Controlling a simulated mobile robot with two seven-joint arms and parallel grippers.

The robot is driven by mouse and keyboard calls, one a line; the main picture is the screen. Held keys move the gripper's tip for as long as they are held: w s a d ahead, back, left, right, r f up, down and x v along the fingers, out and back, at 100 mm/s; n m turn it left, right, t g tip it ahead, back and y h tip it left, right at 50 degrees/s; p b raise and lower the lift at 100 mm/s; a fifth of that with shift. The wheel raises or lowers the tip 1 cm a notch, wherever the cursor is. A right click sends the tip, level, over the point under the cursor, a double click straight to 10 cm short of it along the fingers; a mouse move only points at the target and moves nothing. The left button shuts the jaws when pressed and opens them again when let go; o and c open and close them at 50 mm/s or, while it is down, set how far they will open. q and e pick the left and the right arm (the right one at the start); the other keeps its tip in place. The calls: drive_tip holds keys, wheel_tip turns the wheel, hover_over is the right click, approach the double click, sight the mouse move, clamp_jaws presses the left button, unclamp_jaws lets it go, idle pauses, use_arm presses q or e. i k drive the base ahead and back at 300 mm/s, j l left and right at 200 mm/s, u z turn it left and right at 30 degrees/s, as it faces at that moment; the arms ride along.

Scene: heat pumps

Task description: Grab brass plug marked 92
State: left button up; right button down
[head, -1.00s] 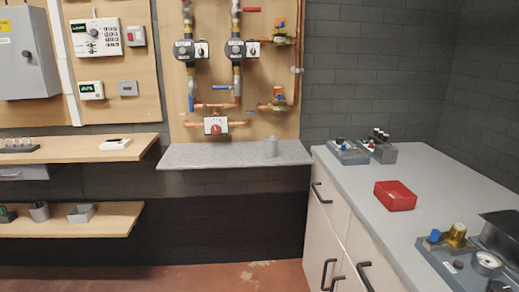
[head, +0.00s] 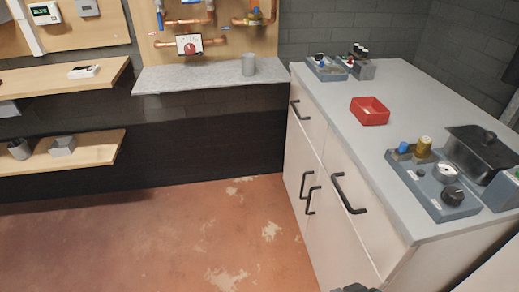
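A brass-coloured cylindrical piece (head: 424,146) stands upright at the back of a blue-grey tray (head: 437,210) on the counter at the right in the head view. No number can be read on it, so I cannot tell if it is the plug marked 92. Beside it in the tray are a blue-topped piece (head: 403,148), a round pale dial-like piece (head: 446,172) and a black knob (head: 452,196).
A red bin (head: 370,111) sits on the grey counter (head: 345,95), with a second tray of small parts (head: 326,68) farther back. A black lidded box (head: 482,150) stands right of the near tray. Cabinet handles stick out. The floor (head: 190,240) is clear.

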sight(421, 150)
drive_tip(key=z, duration=1.3)
drive_tip(key=l+u, duration=0.65)
drive_tip(key=u, duration=0.15)
drive_tip(key=l+u, duration=0.4)
drive_tip(key=k+j, duration=0.05)
drive_tip(key=j, duration=0.05)
